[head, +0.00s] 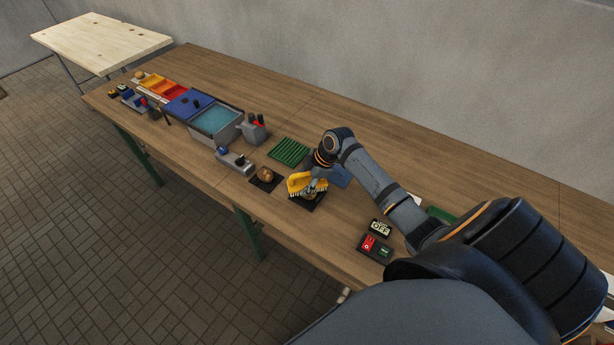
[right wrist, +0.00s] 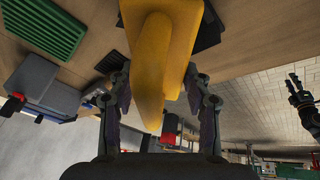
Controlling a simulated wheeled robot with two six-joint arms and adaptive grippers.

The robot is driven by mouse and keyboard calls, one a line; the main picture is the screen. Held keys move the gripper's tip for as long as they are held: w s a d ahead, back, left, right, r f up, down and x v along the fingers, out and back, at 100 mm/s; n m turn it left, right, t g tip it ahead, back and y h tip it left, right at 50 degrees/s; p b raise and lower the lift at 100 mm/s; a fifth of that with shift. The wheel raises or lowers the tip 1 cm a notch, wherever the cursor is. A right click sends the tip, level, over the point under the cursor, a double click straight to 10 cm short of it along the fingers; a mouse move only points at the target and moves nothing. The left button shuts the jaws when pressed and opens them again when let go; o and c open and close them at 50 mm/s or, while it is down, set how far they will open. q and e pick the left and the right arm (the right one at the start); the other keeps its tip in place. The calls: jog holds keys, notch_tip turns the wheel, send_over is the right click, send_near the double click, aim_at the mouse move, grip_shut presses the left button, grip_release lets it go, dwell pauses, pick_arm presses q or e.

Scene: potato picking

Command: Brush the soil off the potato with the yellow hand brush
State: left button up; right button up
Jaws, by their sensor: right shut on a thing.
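My right gripper (head: 318,178) is shut on the yellow hand brush (head: 298,183), bristles down, at the front of the table. In the right wrist view the brush's yellow handle (right wrist: 160,60) lies between the two fingers. The brush is over a dark mat (head: 311,205). A bit of a brown potato (head: 309,196) shows beneath it; I cannot tell whether the bristles touch it. Another brown potato (head: 266,174) lies on a second dark mat to the left.
A green ribbed rack (head: 289,151) lies behind the mats. A grey stand (head: 235,161), a water basin (head: 216,121) and coloured trays (head: 165,87) stand to the left. A red and green switch box (head: 374,248) and an OFF sign (head: 381,228) are at the right. The back of the table is clear.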

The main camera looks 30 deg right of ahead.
aim_at(305, 173)
jog(key=shift+w+a, duration=0.2)
jog(key=shift+a, duration=0.3)
jog(key=shift+w+a, duration=0.2)
jog(key=shift+a, duration=0.25)
jog(key=shift+s+d+p, duration=0.2)
jog(key=shift+s+d, duration=0.05)
jog(key=shift+d, duration=0.4)
jog(key=shift+s+d+p, duration=0.15)
jog(key=shift+s+d, duration=0.15)
jog(key=shift+d, duration=0.4)
jog(key=shift+s+d+p, duration=0.2)
jog(key=shift+s+d, duration=0.05)
jog(key=shift+d, duration=0.4)
jog(key=shift+w+a, duration=0.2)
jog(key=shift+a, duration=0.35)
jog(key=shift+w+a, duration=0.2)
jog(key=shift+a, duration=0.3)
notch_tip(305, 173, up, 7)
jog(key=p, duration=0.6)
jog(key=shift+r+p, duration=0.15)
jog(key=shift+p, duration=0.15)
